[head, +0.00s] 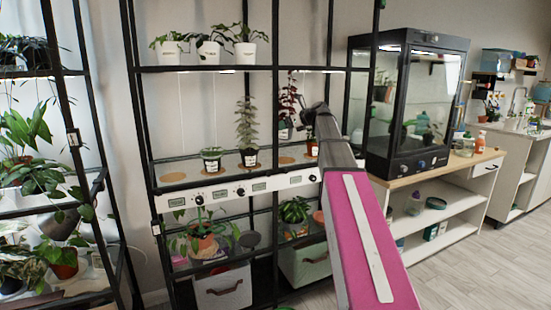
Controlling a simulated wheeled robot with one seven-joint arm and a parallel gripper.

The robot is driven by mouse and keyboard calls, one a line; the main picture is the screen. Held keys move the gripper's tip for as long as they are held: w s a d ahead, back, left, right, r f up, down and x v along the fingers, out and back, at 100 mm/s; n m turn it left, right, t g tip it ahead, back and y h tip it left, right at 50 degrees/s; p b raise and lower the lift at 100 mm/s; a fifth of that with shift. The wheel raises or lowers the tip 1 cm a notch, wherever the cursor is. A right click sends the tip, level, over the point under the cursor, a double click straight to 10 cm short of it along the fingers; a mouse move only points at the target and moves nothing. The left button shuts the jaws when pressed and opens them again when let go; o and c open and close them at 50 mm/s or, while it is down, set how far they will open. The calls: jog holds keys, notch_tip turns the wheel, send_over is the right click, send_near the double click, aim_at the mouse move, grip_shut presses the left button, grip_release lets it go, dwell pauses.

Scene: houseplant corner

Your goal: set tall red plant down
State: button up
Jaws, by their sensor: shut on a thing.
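The tall red plant (289,98) has dark red leaves and a white-labelled dark pot (285,131). It is upright at the right part of the middle shelf (190,165), and its pot appears raised above the shelf surface. My gripper (301,122) is at the right side of this plant, shut on it. The fingers are small and dark, so the exact contact is hard to see. Below the pot, a round tan spot (287,160) on the shelf is bare. My arm hides the shelf's right end.
On the same shelf stand a tall green plant (247,125), a low cactus-like plant (211,158) and a small pot (312,147) close to my arm. Another tan spot (173,177) at the left is empty. Black rack posts (137,90) and the upper shelf (205,68) bound the space.

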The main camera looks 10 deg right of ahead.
jog(key=shift+a+f, duration=0.1)
jog(key=shift+f, duration=0.25)
notch_tip(320, 180, down, 9)
jog(key=shift+f, duration=0.15)
jog(key=o, duration=0.8)
jog(key=shift+f, duration=0.1)
jog(key=shift+c, duration=0.2)
jog(key=v, duration=1.2)
jog(key=shift+r, duration=0.25)
jog(key=shift+w, duration=0.1)
